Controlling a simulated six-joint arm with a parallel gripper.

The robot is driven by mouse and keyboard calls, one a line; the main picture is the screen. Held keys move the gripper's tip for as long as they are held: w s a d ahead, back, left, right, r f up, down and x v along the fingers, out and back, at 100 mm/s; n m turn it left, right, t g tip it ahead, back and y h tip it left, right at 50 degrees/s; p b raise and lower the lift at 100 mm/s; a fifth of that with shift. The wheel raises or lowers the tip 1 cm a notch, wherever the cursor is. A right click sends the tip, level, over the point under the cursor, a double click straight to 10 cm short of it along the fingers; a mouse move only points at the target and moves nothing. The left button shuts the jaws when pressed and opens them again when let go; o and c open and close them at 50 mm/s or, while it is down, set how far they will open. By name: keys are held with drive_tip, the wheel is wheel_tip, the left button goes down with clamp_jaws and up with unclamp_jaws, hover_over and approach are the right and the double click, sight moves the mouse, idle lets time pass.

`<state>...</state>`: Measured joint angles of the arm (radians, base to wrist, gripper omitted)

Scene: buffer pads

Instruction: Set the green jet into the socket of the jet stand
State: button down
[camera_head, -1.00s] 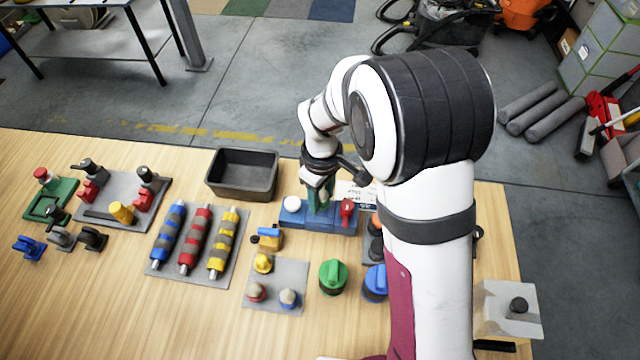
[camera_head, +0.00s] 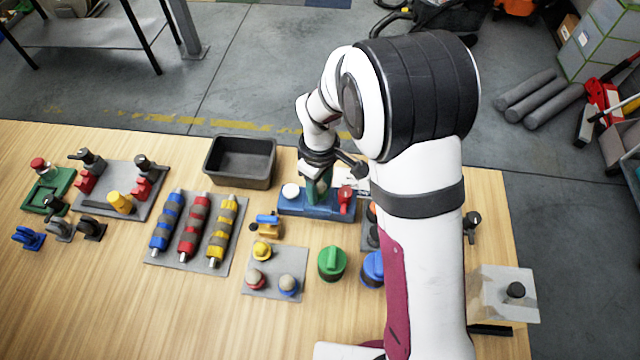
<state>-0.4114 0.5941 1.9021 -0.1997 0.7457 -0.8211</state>
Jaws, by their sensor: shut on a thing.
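The jet stand (camera_head: 329,210) is a long blue block near the back middle of the table. It carries a white ball-like part at its left and a red jet (camera_head: 346,197) at its right. My gripper (camera_head: 318,178) is above the middle of the stand, shut on the green jet (camera_head: 318,192), which points down between the white part and the red jet. The jet's lower end meets the stand in the picture; I cannot tell whether it is in the socket, which is hidden.
A dark empty bin (camera_head: 240,162) stands left of the stand. A yellow-and-blue valve (camera_head: 267,226), a grey pad (camera_head: 272,285) with small knobs, and a green-topped canister (camera_head: 332,263) are in front. Striped rollers (camera_head: 193,228) lie further left.

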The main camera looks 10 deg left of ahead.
drive_tip(key=shift+f, duration=0.75)
idle(0.3)
drive_tip(key=shift+r, duration=2)
drive_tip(key=shift+f, duration=1.05)
drive_tip(key=shift+f, duration=0.9)
drive_tip(key=shift+r, duration=2)
drive_tip(key=shift+f, duration=0.15)
drive_tip(key=shift+f, duration=0.95)
